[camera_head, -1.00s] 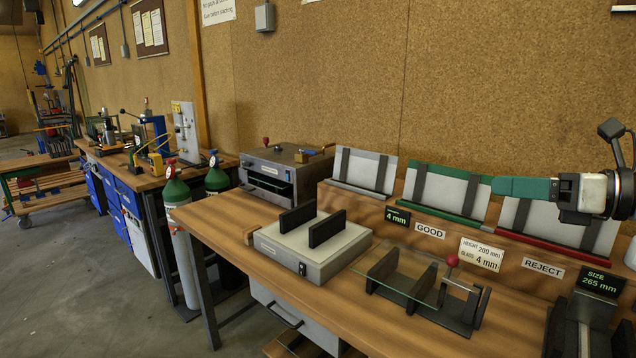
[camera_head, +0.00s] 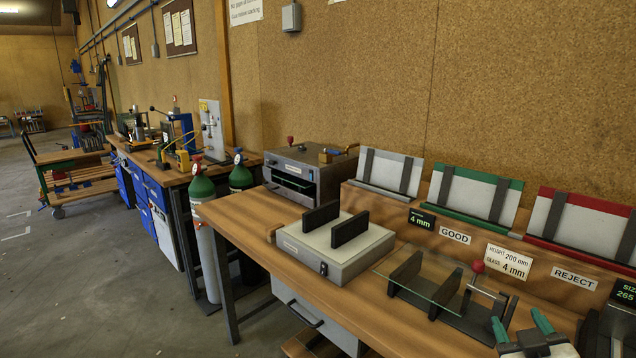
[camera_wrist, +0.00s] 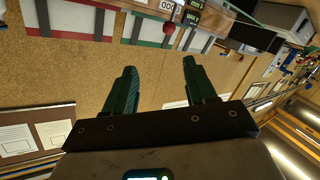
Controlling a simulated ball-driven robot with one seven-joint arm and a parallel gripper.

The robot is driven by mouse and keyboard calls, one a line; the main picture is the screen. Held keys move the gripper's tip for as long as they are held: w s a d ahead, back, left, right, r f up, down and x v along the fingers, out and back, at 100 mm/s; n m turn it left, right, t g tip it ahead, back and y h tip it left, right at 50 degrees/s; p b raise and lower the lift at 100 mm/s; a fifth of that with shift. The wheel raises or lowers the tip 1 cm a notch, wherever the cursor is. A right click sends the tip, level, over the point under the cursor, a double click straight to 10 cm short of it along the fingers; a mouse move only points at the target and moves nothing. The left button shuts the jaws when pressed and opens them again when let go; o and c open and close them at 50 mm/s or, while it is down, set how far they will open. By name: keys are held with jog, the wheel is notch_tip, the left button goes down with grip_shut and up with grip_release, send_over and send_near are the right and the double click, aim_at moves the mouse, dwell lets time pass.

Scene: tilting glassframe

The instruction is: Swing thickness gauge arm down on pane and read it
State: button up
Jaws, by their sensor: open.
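The clear glass pane (camera_head: 425,272) lies across dark upright supports on the gauge stand, on the wooden bench. The thickness gauge arm (camera_head: 484,289) is a pale metal bar beside the pane's right end. Its red knob (camera_head: 478,266) stands on top; I cannot tell whether the arm touches the pane. My gripper (camera_head: 520,325) is open and empty at the lower right, in front and to the right of the knob.
A pale box with two black uprights (camera_head: 335,250) stands left of the gauge. Green-edged (camera_head: 472,194) and red-edged (camera_head: 578,225) racks line the back, with GOOD (camera_head: 455,236) and REJECT (camera_head: 575,278) labels. Bare bench lies in front.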

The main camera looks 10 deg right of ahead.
jog(key=s+a+f+g+y, duration=0.3)
jog(key=s+a+f+g, duration=0.25)
jog(key=s+f, duration=0.4)
jog(key=s+a+f+g+y, duration=0.4)
jog(key=s+a+f, duration=0.2)
jog(key=s+f, duration=0.4)
jog(key=s+f+g+b, duration=0.2)
jog(key=s+f+g, duration=0.2)
jog(key=s+f, duration=0.6)
jog(key=shift+d+m+h, duration=0.3)
jog(key=shift+d+m, duration=0.1)
jog(key=shift+d, duration=0.05)
